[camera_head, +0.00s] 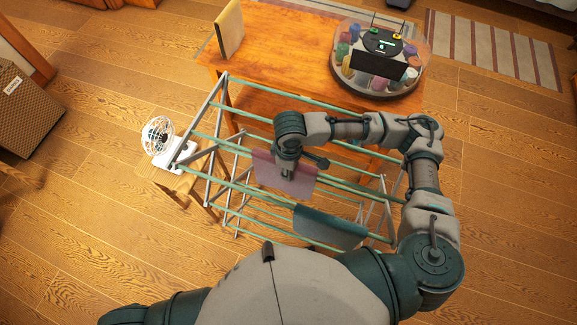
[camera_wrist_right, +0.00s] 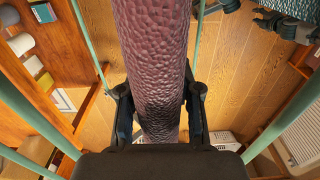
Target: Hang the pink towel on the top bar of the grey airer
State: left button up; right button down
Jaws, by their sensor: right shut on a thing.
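The pink towel (camera_head: 284,178) is spread above the middle of the grey airer (camera_head: 207,140), which has pale green bars. My right gripper (camera_head: 287,172) is over the airer, shut on the towel. In the right wrist view the towel (camera_wrist_right: 152,60) runs as a thick, textured pink fold between the two dark fingers (camera_wrist_right: 160,112). Green bars (camera_wrist_right: 285,112) pass on both sides of it there. I cannot tell whether the towel touches a bar. My left gripper is out of view.
A dark teal cloth (camera_head: 330,227) hangs on a nearer bar. A white fan (camera_head: 160,140) stands on a small wooden stool left of the airer. A wooden table (camera_head: 285,50) behind holds a round organizer (camera_head: 375,92) and an upright board (camera_head: 229,30).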

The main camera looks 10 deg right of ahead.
jog(key=c, duration=0.7)
grip_release()
jog(key=shift+d, duration=0.2)
notch_tip(320, 180, up, 12)
jog(key=shift+w+f, duration=0.1)
